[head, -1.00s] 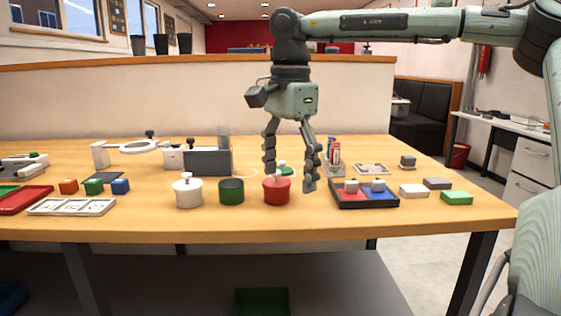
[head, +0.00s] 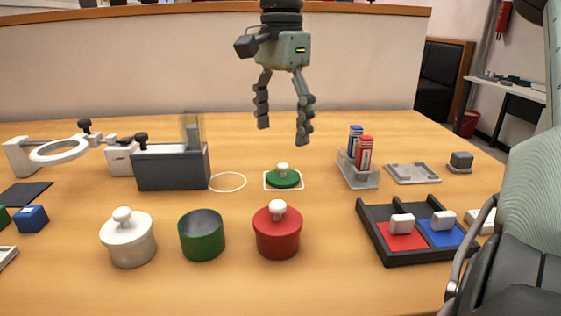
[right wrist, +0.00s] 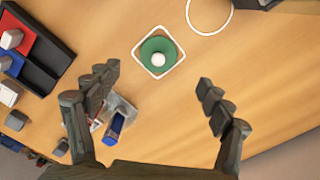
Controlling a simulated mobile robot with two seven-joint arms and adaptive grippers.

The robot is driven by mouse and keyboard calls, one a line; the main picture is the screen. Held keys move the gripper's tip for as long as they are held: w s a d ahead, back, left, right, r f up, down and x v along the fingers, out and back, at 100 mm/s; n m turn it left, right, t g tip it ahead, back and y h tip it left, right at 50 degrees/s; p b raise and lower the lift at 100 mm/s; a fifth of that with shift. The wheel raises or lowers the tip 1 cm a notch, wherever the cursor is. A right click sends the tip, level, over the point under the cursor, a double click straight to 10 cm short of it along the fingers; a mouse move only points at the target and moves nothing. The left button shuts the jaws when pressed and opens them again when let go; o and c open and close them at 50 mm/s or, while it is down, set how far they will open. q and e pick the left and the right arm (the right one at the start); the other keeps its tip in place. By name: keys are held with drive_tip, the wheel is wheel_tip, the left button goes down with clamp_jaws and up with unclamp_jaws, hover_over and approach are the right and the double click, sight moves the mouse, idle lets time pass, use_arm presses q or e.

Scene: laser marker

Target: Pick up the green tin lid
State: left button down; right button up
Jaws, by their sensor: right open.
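The green tin lid (head: 284,179) lies on a white square outline on the table, with its white knob up. It also shows in the right wrist view (right wrist: 158,53), beyond my fingertips. The open green tin (head: 202,237) stands nearer the front, left of the lid. My right gripper (head: 283,134) is open and empty, in the air above and behind the lid in the head view; its spread fingers also show in the right wrist view (right wrist: 158,80). My left gripper is not in view.
A red lidded tin (head: 278,235) stands in front of the lid, and a white lidded tin (head: 128,243) stands further left. A clear holder (head: 358,170) with small boxes is right of the lid. A grey box (head: 172,168) and empty white ring (head: 228,183) are left.

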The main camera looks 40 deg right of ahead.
sight(283, 172)
drive_tip(key=shift+w+d, duration=0.15)
drive_tip(key=shift+f, duration=0.3)
drive_tip(key=f, duration=0.6)
drive_tip(key=shift+s+d+f, duration=0.15)
drive_tip(key=shift+s+d, duration=0.25)
drive_tip(key=shift+f, duration=0.4)
drive_tip(key=c, duration=0.9)
